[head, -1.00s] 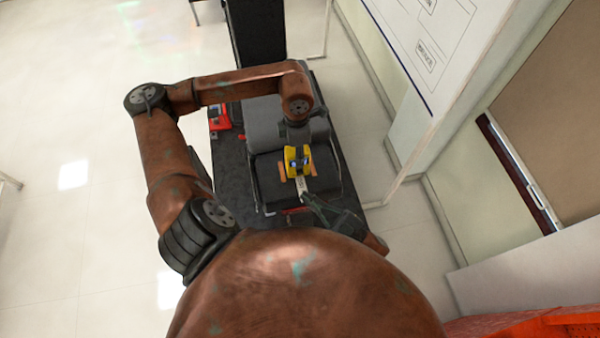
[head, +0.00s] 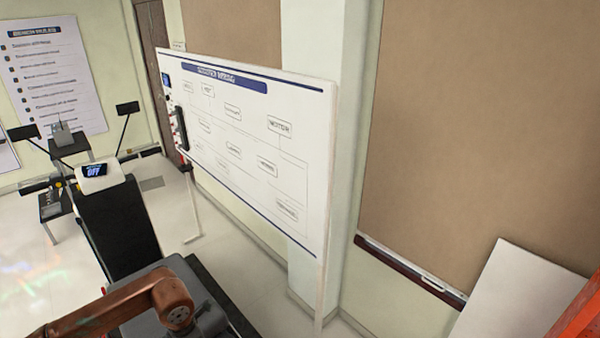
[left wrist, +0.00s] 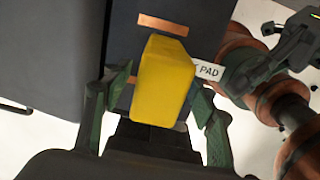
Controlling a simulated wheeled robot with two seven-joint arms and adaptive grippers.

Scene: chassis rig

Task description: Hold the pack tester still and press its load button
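The yellow pack tester (left wrist: 165,82) shows in the left wrist view, on a dark surface with copper-coloured strips (left wrist: 165,25) and a white label (left wrist: 208,72) reading "PAD". My left gripper (left wrist: 160,95) is around it, one green finger on each side. A gap shows between the left finger and the tester; contact on the right side is unclear. My right gripper (left wrist: 282,48) is at the right of that view, apart from the tester; its finger opening is unclear. The load button is not visible. The head view shows neither the tester nor the grippers.
My left arm enters at lower left.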

